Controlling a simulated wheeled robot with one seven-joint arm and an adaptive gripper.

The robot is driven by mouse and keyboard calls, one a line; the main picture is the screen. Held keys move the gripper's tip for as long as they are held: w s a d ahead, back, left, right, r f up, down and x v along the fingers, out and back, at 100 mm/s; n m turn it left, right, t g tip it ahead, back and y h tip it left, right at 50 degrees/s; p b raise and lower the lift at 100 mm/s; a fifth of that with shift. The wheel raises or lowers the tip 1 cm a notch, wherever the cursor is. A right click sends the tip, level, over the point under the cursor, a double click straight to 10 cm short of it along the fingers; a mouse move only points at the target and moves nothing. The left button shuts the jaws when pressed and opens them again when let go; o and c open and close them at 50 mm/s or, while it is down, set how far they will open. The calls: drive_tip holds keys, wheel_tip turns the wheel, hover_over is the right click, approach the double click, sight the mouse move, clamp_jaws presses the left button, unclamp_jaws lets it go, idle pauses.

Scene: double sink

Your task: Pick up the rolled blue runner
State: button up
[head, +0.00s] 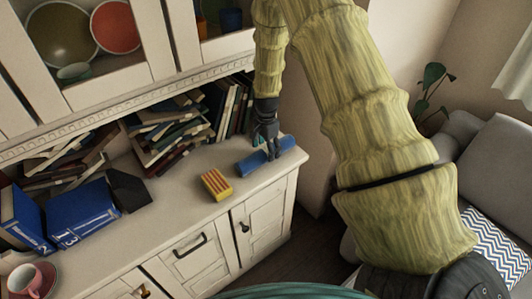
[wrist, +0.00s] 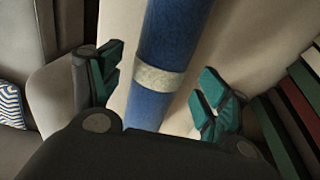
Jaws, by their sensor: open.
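The rolled blue runner (head: 251,164) lies on the cream sideboard top near its right end. In the wrist view the runner (wrist: 166,45) runs from the top edge downward, with a pale grey band (wrist: 159,77) around it. My gripper (head: 268,149) is over the runner in the head view and covers part of it. In the wrist view my gripper (wrist: 158,88) is open, with one teal-padded finger on each side of the runner. Gaps show between the fingers and the runner. The lower part of the runner is hidden behind the gripper body.
A yellow and red striped block (head: 216,185) lies left of the runner. Stacked books (head: 166,133) and upright books (head: 226,108) stand behind. Blue binders (head: 82,210) and a pink cup (head: 25,280) are farther left. The sideboard (head: 185,218) ends just right of the runner.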

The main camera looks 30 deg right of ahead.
drive_tip(key=shift+f+p, duration=0.45)
drive_tip(key=shift+f, duration=1)
drive_tip(key=c, duration=1.3)
drive_tip(key=shift+o, duration=0.2)
drive_tip(key=shift+r, duration=0.2)
